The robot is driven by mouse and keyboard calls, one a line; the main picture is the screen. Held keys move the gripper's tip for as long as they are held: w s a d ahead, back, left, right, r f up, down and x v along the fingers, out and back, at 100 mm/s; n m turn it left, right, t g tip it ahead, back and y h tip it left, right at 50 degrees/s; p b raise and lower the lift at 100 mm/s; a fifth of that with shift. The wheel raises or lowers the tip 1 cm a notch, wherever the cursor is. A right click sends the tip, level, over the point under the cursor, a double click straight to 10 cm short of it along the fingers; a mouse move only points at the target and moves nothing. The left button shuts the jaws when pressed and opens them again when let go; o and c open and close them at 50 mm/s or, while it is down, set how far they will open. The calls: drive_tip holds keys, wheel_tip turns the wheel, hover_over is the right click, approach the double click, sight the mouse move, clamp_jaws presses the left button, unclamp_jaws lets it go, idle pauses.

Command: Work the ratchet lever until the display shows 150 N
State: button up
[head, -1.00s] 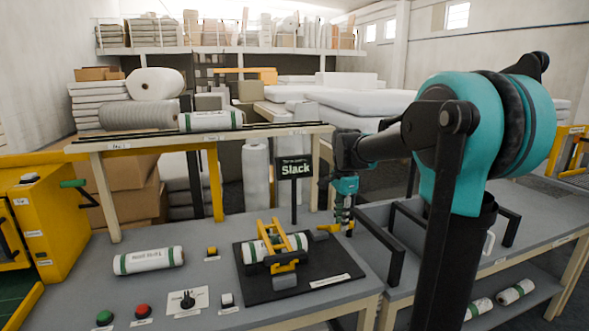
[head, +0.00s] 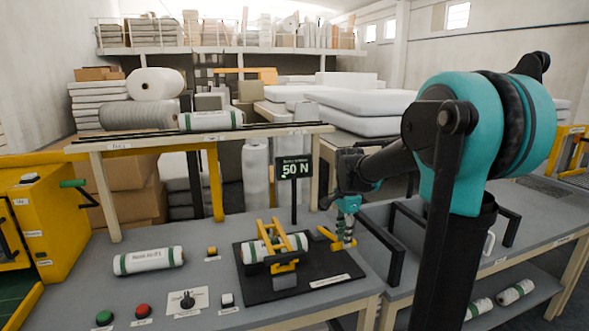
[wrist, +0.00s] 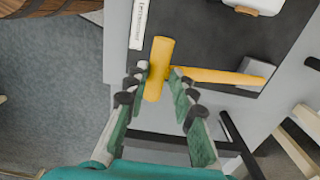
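The display (head: 293,168) stands on a post behind the ratchet stand and reads 50 N. The yellow ratchet lever (head: 331,236) juts out at the right of the black base plate (head: 318,285). In the wrist view its thick T-shaped yellow grip (wrist: 156,68) lies between the fingertips of my gripper (wrist: 158,78), with its arm running right to a grey block. The fingers look apart, with small gaps beside the grip; contact is unclear. A white roll with green bands (head: 262,249) sits under the yellow clamp frame (head: 285,260).
Another white roll (head: 148,260) lies on the bench at left. Green (head: 104,317) and red (head: 143,310) buttons and a black knob (head: 188,300) are at the front. A dark bracket (head: 381,246) stands right of the plate. A shelf (head: 120,146) spans the back.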

drive_tip(key=shift+s+d+f, duration=0.1)
drive_tip(key=shift+s+f, duration=0.2)
drive_tip(key=shift+f, duration=0.4)
drive_tip(key=w+a+r, duration=0.1)
drive_tip(key=w+r, duration=0.2)
drive_tip(key=r, duration=0.7)
drive_tip(key=shift+r, duration=0.15)
idle(0.8)
